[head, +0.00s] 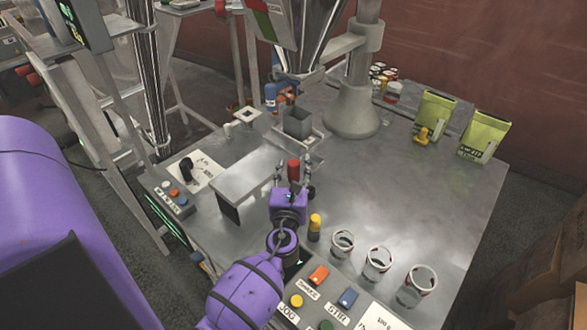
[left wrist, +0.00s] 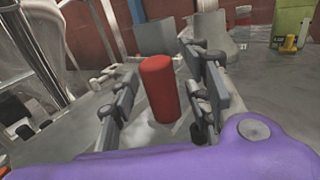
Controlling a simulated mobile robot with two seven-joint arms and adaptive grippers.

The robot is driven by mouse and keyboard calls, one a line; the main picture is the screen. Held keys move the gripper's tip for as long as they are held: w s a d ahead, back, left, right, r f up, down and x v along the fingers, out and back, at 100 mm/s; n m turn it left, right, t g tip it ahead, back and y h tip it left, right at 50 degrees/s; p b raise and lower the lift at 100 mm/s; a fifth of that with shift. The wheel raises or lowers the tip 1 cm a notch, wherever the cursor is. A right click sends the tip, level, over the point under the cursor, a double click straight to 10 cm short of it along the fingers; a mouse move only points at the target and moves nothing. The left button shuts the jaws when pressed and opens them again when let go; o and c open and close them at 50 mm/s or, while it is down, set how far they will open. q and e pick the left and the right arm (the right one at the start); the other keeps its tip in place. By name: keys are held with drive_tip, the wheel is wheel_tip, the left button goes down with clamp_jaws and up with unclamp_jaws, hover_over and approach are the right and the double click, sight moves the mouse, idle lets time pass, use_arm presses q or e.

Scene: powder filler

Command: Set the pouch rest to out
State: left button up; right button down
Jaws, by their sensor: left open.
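A red upright cylindrical handle (head: 293,168) stands in front of the grey square holder (head: 298,122) under the filler's funnel. I cannot tell for sure which part is the pouch rest, or its setting. My left gripper (head: 292,172) is open at the red handle, with a finger on each side. In the left wrist view the red handle (left wrist: 160,88) stands between the two spread fingers (left wrist: 162,100), with gaps beside it. My right gripper is not in view.
A grey raised plate (head: 245,172) lies left of the gripper. A yellow-topped black knob (head: 315,224) is close on the right. Several glass jars, including one jar (head: 377,262), and a button panel (head: 318,292) are at the front. Green pouches (head: 434,116) stand at the back right.

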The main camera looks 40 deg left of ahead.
use_arm(q)
drive_tip(key=shift+c, duration=0.4)
clamp_jaws()
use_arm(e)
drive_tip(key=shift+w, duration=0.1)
